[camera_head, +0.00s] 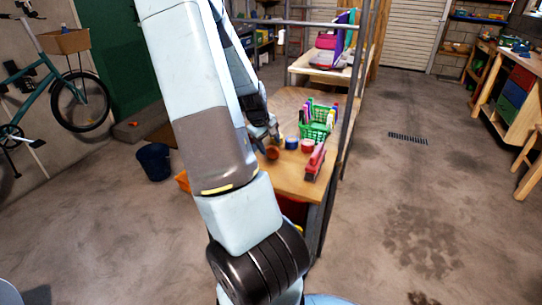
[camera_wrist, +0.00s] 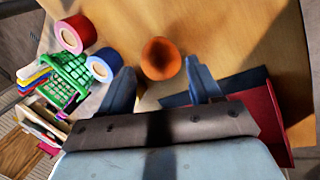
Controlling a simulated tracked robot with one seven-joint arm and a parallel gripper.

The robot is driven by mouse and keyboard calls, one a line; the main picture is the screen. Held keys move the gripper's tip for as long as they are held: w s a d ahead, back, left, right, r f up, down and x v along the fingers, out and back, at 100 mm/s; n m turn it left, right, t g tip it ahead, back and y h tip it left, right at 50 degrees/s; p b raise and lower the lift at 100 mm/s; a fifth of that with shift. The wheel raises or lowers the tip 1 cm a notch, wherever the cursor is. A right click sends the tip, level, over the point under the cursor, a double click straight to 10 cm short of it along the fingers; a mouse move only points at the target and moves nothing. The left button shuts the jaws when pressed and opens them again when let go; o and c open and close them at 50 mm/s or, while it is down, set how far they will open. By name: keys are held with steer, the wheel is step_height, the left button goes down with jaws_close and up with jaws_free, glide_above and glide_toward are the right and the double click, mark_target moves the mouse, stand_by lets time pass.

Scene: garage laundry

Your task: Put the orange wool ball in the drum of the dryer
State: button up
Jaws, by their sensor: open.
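The orange wool ball (camera_wrist: 160,58) rests on the wooden table top. It also shows in the head view (camera_head: 272,153), close beside the end of my arm. My gripper (camera_wrist: 160,84) is open, with one blue-grey finger on each side in the wrist view. The ball appears just beyond the fingertips, roughly centred between them, and is not gripped. In the head view my gripper (camera_head: 266,133) is partly hidden behind my own arm. I cannot make out a dryer or its drum in either view.
A blue tape roll (camera_wrist: 104,65) and a red tape roll (camera_wrist: 75,34) lie left of the ball, near a green basket (camera_wrist: 67,78). A dark red flat item (camera_wrist: 265,108) lies by the right finger. A metal post (camera_head: 348,110) stands at the table's right side. Floor (camera_head: 410,190) beyond is clear.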

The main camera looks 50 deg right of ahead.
mark_target(270, 148)
steer(key=shift+w+x, duration=0.15)
steer(key=shift+x, duration=0.85)
steer(key=shift+w+x, duration=0.2)
steer(key=shift+x, duration=0.75)
steer(key=shift+c, duration=0.2)
steer(key=c, duration=0.9)
steer(key=shift+s+a+r, duration=0.1)
steer(key=shift+a+r, duration=0.05)
steer(key=shift+r, duration=1.75)
steer(key=shift+o, duration=0.2)
steer(key=s+a+r, duration=0.3)
steer(key=r, duration=0.2)
steer(key=shift+s, duration=0.15)
steer(key=s+a+r, duration=0.4)
steer(key=s+a, duration=0.1)
steer(key=s, duration=0.2)
steer(key=shift+a, duration=0.35)
